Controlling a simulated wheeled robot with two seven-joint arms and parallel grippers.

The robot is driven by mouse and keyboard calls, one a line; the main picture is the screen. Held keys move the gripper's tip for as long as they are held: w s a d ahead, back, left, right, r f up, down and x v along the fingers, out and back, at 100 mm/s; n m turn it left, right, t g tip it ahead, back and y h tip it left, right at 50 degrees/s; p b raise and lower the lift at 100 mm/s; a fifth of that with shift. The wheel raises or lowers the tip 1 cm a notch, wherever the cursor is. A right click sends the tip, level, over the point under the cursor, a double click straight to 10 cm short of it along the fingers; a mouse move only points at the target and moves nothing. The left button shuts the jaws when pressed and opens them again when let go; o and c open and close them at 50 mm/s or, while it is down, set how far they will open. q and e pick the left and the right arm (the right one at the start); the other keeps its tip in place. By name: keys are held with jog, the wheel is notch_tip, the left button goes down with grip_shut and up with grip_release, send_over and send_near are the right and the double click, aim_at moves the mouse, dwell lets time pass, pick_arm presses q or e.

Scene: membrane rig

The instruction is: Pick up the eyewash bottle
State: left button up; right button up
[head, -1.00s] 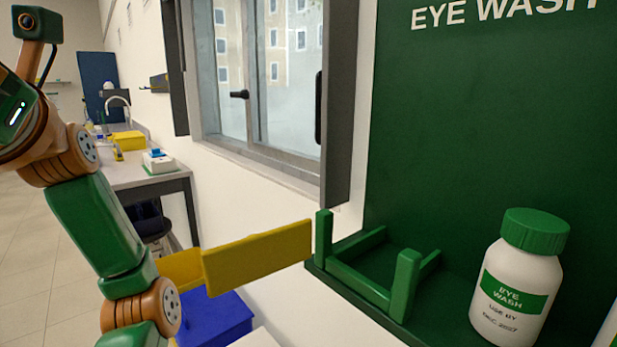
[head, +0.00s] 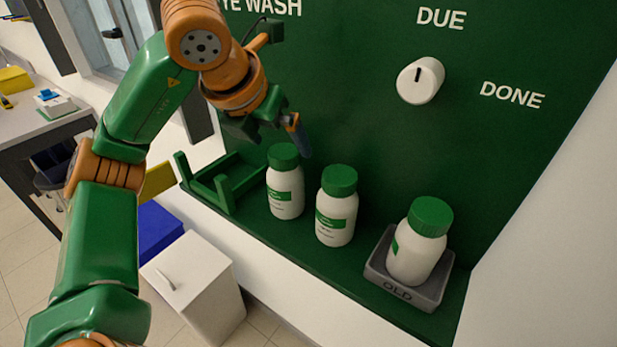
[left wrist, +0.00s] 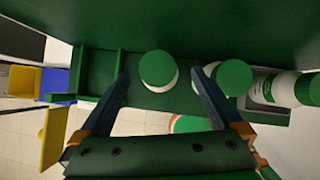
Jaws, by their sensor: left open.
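My left gripper (head: 280,132) is open and empty, above and close to the left bottle. In the left wrist view, the left bottle's cap (left wrist: 158,69) shows between the two open fingers (left wrist: 160,75). The middle bottle's cap (left wrist: 235,77) is just right of the right finger. My right gripper is not in view.
An empty green holder frame (head: 222,183) stands left of the bottles. The green back panel (head: 360,130) rises behind the shelf, with a white knob (head: 420,80) by DUE and DONE. Below are a white box (head: 195,285) and a blue bin (head: 157,228).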

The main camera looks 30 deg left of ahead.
aim_at(282, 152)
pick_arm(q)
jog(key=f, duration=0.1)
jog(key=w+a+f, duration=0.1)
jog(key=f, duration=0.1)
jog(key=w+f, duration=0.1)
jog(key=shift+w+a+f+p, duration=0.15)
jog(key=shift+a+p, duration=0.2)
jog(key=shift+w+d, duration=0.2)
jog(key=shift+d, duration=0.4)
jog(key=shift+s, duration=0.1)
jog(key=shift+c, duration=0.4)
jog(key=shift+a, duration=0.2)
jog(key=c, duration=1.1)
grip_shut()
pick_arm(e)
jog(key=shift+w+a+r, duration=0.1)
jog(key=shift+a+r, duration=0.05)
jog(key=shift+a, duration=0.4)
